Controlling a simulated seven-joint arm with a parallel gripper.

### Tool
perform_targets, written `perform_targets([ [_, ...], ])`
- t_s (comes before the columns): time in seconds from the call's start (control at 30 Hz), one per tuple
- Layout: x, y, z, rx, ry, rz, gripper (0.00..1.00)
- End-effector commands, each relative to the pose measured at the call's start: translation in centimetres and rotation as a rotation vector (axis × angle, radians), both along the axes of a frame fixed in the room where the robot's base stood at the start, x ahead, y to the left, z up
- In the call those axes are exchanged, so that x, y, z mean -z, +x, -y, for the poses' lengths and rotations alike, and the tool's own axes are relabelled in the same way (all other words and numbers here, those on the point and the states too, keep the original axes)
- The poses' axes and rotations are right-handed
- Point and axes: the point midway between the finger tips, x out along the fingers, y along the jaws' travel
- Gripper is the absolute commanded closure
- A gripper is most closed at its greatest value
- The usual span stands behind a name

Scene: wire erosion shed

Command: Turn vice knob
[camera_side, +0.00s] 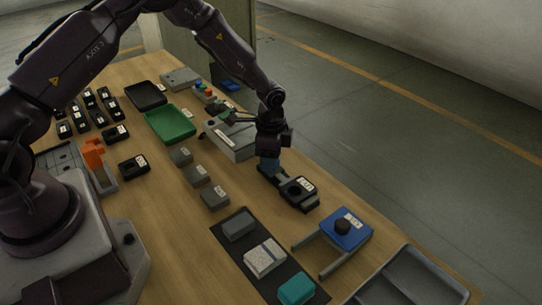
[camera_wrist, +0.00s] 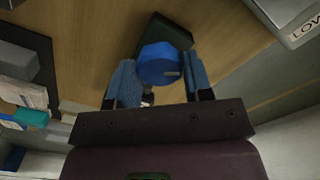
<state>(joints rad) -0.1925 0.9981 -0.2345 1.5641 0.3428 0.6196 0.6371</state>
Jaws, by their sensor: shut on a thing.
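A blue faceted knob (camera_wrist: 158,62) with a small pale mark sits between the two blue-grey fingers of my gripper (camera_wrist: 157,72) in the wrist view. Both fingers touch its sides, and my gripper is shut on it. Behind the knob is a dark block-like body (camera_wrist: 170,31). In the side view my gripper (camera_side: 269,164) points down at the back end of a black, vice-like device (camera_side: 303,201) with a white label. There the fingers hide the knob, and the label is too small to read.
A grey box (camera_side: 234,146) stands close behind my gripper. A blue fixture (camera_side: 352,239) with a black knob is in front to the right. Grey blocks (camera_side: 215,199) and a dark mat (camera_side: 229,247) lie to the left. A green tray (camera_side: 170,123) is farther back. The table edge is close on the right.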

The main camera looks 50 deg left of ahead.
Motion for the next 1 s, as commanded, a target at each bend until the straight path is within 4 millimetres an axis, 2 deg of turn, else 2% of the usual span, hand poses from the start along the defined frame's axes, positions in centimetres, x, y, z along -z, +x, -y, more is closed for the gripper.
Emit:
perform_targets([
  [0.63, -0.06, -0.1, -0.01, 0.051, 0.001, -0.005, 0.78],
  [0.67, -0.06, -0.1, -0.01, 0.051, 0.001, -0.005, 0.49],
  [0.7, -0.06, -0.09, -0.01, 0.051, 0.001, -0.003, 0.4],
  [0.77, -0.05, -0.08, -0.01, 0.051, 0.001, -0.003, 0.28],
  [1.0, -0.04, -0.03, -0.01, 0.049, 0.0, -0.001, 0.28],
])
